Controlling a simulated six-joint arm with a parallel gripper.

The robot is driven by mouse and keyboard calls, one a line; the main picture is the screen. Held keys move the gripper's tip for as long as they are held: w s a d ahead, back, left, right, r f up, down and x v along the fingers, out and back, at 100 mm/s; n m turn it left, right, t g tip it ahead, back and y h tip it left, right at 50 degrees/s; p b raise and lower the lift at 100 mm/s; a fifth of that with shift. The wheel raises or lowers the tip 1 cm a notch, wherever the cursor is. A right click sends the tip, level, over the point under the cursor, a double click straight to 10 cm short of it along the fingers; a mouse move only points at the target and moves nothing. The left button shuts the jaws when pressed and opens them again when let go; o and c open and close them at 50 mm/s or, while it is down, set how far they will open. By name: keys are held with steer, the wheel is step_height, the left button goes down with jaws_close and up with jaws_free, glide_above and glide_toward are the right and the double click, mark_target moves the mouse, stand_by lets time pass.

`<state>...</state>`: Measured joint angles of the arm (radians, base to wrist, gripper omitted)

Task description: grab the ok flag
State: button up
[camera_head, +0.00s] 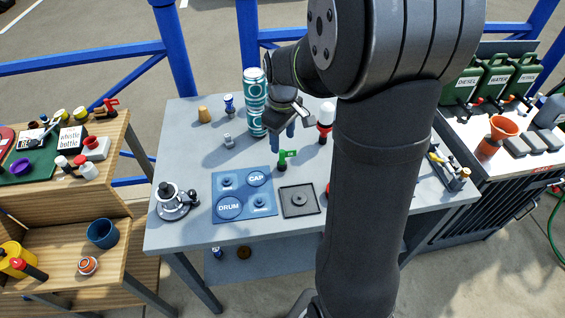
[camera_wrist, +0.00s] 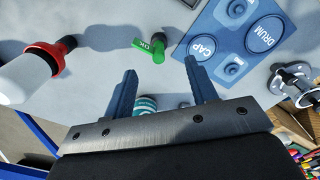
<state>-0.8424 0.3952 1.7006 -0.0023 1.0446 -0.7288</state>
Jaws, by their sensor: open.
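The ok flag (camera_head: 289,157) is a small green piece standing on the grey table, right of the blue DRUM and CAP tray. In the wrist view the green flag (camera_wrist: 146,44) shows its OK lettering and lies ahead of my fingertips, roughly centred a little to the left. My gripper (camera_head: 282,134) hangs over the table just behind the flag in the head view. In the wrist view its two blue fingers (camera_wrist: 160,66) are spread apart with nothing between them, and the flag is apart from them.
The blue tray (camera_head: 220,187) and a dark square tray (camera_head: 299,214) lie near the flag. A teal patterned cylinder (camera_head: 255,88) stands behind, left of my gripper. A white and red bottle (camera_head: 326,117) stands to the right. A silver and black fitting (camera_head: 173,202) is at the left edge.

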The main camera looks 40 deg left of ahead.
mark_target(282, 151)
steer(key=f, duration=0.9)
steer(key=shift+w+a, duration=0.2)
steer(key=c, duration=1.1)
